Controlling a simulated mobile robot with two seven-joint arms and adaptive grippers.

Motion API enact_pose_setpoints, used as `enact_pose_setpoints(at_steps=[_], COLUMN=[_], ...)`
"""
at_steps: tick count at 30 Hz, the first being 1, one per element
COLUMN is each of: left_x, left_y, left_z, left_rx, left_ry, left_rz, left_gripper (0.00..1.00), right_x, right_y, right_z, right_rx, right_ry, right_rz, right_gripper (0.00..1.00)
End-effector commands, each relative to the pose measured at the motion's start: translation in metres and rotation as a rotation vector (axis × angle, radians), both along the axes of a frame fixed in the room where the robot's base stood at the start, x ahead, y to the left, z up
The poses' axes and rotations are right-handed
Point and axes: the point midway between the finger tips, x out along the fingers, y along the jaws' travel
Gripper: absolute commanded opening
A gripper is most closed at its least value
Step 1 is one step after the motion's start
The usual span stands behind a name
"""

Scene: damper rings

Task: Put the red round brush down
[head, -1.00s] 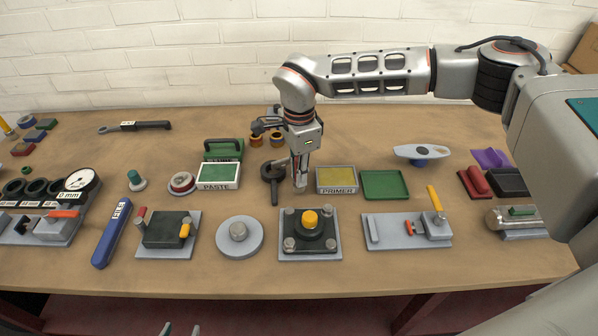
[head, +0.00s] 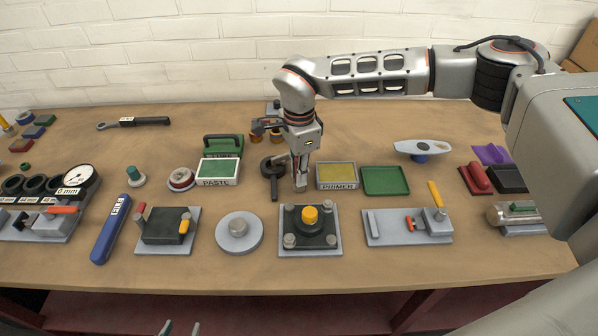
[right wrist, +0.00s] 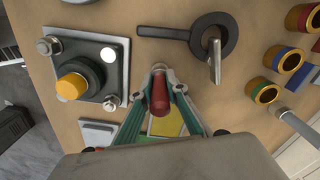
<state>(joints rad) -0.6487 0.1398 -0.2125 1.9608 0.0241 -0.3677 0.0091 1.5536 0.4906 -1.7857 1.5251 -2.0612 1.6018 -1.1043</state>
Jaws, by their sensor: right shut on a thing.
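My right gripper (head: 300,183) hangs down over the middle of the bench, just left of the yellow PRIMER pad (head: 337,175). In the right wrist view its green-sided fingers (right wrist: 159,72) are closed around the red round brush (right wrist: 159,97). In the head view the brush is mostly hidden by the fingers. I cannot tell whether its lower end touches the bench. My left gripper (head: 180,329) shows only as two fingertips at the bottom edge, apart with nothing between them.
A black ring tool with a handle (head: 274,188) lies close left of the right gripper. A fixture with a yellow cap (head: 310,214) stands in front. The green PASTE pad (head: 219,170) is to the left, an empty green tray (head: 384,181) to the right. Bare bench (head: 340,130) lies behind.

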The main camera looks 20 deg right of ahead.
Motion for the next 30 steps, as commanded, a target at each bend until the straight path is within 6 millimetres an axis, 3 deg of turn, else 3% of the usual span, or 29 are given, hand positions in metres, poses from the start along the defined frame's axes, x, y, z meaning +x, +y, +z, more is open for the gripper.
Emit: enact_pose_setpoints(at_steps=[4,5,6,7,20,30], left_x=[0.0,0.0,0.0,0.0,0.0,0.0], left_y=[0.0,0.0,0.0,0.0,0.0,0.0], left_z=[-0.001,-0.001,-0.001,0.0,0.0,0.0], left_rx=[0.0,0.0,0.0,0.0,0.002,0.0], left_ry=[0.0,0.0,0.0,0.0,-0.002,-0.001], left_rz=[0.0,0.0,0.0,0.0,0.0,0.0], left_gripper=[0.4,0.4,0.4,0.4,0.4,0.4], right_x=[0.0,0.0,0.0,0.0,0.0,0.001], right_y=[0.0,0.0,0.0,0.0,0.0,0.0], right_z=[-0.002,-0.002,-0.002,-0.002,0.004,0.067], right_rx=[0.0,0.0,0.0,0.0,0.0,-0.001], right_ry=[0.0,0.0,0.0,0.0,-0.001,-0.004], right_rz=[0.0,0.0,0.0,0.0,0.0,0.0], right_gripper=[0.0,0.19,0.29,0.33,0.33,0.33])
